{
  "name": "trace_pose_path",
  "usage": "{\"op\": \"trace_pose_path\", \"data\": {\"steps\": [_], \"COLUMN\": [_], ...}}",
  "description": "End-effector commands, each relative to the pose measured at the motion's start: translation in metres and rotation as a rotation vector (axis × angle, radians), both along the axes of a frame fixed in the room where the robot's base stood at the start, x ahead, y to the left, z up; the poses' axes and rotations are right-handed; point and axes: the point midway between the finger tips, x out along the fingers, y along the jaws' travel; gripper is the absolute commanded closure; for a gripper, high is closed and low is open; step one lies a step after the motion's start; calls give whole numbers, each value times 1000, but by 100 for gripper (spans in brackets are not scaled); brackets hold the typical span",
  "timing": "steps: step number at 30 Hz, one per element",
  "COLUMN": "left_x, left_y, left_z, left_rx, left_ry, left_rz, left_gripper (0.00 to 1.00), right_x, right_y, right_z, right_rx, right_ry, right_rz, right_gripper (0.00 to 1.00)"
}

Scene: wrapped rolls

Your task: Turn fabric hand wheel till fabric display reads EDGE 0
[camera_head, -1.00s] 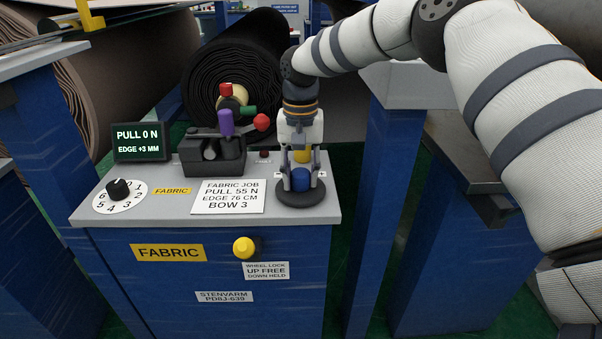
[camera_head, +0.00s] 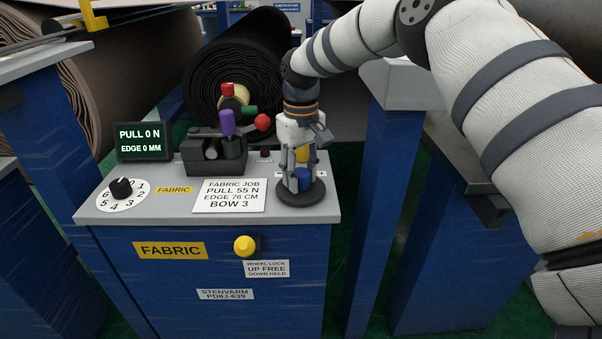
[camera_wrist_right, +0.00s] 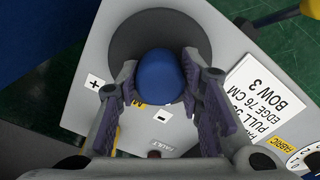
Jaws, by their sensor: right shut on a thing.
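The fabric hand wheel (camera_head: 296,194) is a dark round disc with a blue knob (camera_head: 304,179) at the right end of the fabric console's grey top. My right gripper (camera_head: 296,178) reaches down from above and is shut on the blue knob. In the right wrist view the blue knob (camera_wrist_right: 161,76) sits between my right gripper's two fingers (camera_wrist_right: 160,95), over the dark wheel. The fabric display (camera_head: 144,141) at the console's left back reads PULL 0 N and EDGE 0 MM. My left gripper is not in view.
A white job card (camera_head: 229,195) and a numbered dial (camera_head: 122,190) lie left of the wheel. A black lever box (camera_head: 214,152) with coloured knobs stands behind the card. A yellow wheel lock knob (camera_head: 244,246) is on the front panel, above a label.

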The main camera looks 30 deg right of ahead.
Motion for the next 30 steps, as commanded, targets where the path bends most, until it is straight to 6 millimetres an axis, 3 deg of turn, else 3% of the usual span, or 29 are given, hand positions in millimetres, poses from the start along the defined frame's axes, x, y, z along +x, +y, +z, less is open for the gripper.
{"op": "trace_pose_path", "data": {"steps": [16, 17, 19, 30], "left_x": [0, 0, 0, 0], "left_y": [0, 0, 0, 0], "left_z": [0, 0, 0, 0], "left_rx": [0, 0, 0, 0], "left_ry": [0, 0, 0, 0], "left_rz": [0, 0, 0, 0], "left_gripper": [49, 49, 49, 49], "right_x": [0, 0, 0, 0], "right_y": [0, 0, 0, 0], "right_z": [-1, -1, -1, 8], "right_rx": [0, 0, 0, -1], "right_ry": [1, 1, 2, -1], "right_rz": [25, 25, 25, 24], "right_gripper": [94, 61, 46, 46]}}
